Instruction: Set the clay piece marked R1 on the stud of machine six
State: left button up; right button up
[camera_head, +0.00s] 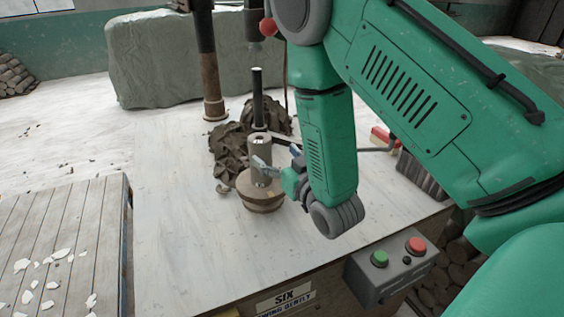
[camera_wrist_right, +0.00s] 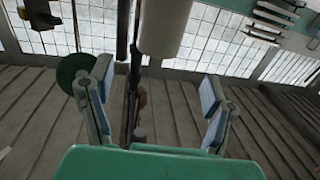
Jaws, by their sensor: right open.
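A grey-brown hollow cylinder (camera_head: 259,146) stands upright on a wide round base (camera_head: 262,190) on the machine's table. A dark upright rod (camera_head: 258,98) rises just behind it. I cannot read an R1 mark on anything, and I cannot tell whether the cylinder is the clay piece. My right gripper (camera_head: 277,164) is open at the cylinder's lower right side, one fingertip overlapping it in the head view. In the right wrist view the open gripper (camera_wrist_right: 157,80) has nothing between its pads; a pale cylinder (camera_wrist_right: 165,25) hangs beyond the fingertips. My left gripper is out of view.
The table (camera_head: 170,230) carries a "SIX" label (camera_head: 285,298). Dark clay trimmings (camera_head: 229,150) lie behind the base. A button box (camera_head: 391,266) is at the front right. A slatted platform (camera_head: 60,240) with white shards is at left. The table's left part is clear.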

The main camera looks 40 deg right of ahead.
jog(key=shift+s+a, duration=0.2)
jog(key=shift+s, duration=1.45)
